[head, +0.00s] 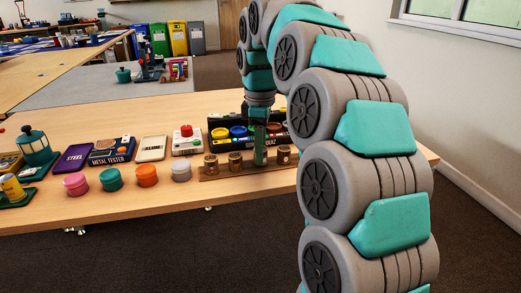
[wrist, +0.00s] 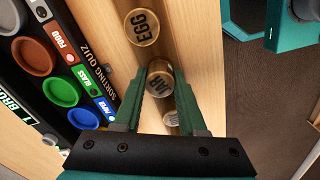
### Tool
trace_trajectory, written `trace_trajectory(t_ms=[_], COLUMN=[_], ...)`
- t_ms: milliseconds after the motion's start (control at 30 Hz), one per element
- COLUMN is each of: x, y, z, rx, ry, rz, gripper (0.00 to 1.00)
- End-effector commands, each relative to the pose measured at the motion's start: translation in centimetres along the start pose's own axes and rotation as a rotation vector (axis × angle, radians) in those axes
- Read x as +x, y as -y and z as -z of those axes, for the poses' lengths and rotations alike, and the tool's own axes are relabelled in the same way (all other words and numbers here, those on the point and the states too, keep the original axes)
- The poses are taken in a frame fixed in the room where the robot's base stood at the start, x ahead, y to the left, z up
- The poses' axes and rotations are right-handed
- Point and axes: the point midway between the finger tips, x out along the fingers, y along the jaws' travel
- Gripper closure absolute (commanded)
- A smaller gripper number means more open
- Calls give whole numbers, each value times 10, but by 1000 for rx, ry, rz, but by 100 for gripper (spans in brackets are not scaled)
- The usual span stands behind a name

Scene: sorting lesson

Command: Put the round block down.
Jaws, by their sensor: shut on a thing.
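My gripper (head: 260,155) is pointing down at the wooden strip (head: 225,174) near the table's front edge. In the wrist view its green fingers (wrist: 166,84) are closed on a round wooden block marked JAR (wrist: 160,80). In the head view the fingers hide this block. I cannot tell whether its underside touches the strip. Two more round blocks (head: 235,161) (head: 211,164) stand on the strip to the left.
A black sorting quiz box (head: 217,123) with coloured round wells stands right behind the strip. A grey pot (head: 181,172), an orange pot (head: 147,175) and others line the front to the left.

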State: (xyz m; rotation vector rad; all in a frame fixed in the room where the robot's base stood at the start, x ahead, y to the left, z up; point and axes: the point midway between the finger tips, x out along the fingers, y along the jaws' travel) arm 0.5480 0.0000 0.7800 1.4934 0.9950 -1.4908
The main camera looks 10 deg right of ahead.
Motion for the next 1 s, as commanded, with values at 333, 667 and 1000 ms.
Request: trace_trajectory(t_ms=[333, 667, 1000], x=[5, 7, 6], y=[1, 1, 0], z=[0, 0, 0], rx=[0, -1, -1], ry=[1, 1, 0], rz=[2, 3, 2], gripper=[100, 35, 30])
